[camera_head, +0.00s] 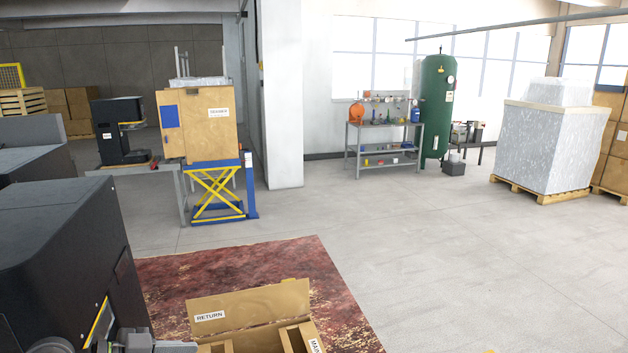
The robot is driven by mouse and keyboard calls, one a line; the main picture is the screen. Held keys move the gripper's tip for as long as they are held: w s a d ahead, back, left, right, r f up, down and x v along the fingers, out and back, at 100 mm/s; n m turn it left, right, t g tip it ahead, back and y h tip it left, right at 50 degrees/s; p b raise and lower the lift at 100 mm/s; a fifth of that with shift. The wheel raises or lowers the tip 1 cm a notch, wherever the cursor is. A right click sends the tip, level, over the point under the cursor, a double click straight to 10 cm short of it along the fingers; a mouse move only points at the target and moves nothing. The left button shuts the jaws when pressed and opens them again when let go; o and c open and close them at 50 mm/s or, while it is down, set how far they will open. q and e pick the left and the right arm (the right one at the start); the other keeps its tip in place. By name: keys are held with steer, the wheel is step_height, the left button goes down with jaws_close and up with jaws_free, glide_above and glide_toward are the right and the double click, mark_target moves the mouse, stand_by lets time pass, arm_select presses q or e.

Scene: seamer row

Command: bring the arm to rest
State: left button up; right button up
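Neither of my grippers shows in the head view, and no arm link can be made out for certain. Whether the grippers hold anything is hidden. Small yellow bits touch the bottom edge right of centre; they are too cut off to name.
A large black machine (60,255) fills the lower left. A cardboard box labelled RETURN (250,308) stands at the bottom, near a dark red mat (300,262). Further off are a blue-and-yellow lift table (218,192), a shelf (385,160) and a wrapped pallet load (548,150). The grey floor at right is clear.

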arm_select(q)
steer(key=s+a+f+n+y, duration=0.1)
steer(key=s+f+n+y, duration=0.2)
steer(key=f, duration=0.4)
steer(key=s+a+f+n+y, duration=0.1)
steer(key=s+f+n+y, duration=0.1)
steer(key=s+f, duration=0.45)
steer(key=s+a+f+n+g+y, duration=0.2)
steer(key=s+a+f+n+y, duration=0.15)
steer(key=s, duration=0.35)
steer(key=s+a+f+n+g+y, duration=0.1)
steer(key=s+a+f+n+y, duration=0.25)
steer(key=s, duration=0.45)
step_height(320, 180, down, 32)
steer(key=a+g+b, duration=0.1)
steer(key=b, duration=0.5)
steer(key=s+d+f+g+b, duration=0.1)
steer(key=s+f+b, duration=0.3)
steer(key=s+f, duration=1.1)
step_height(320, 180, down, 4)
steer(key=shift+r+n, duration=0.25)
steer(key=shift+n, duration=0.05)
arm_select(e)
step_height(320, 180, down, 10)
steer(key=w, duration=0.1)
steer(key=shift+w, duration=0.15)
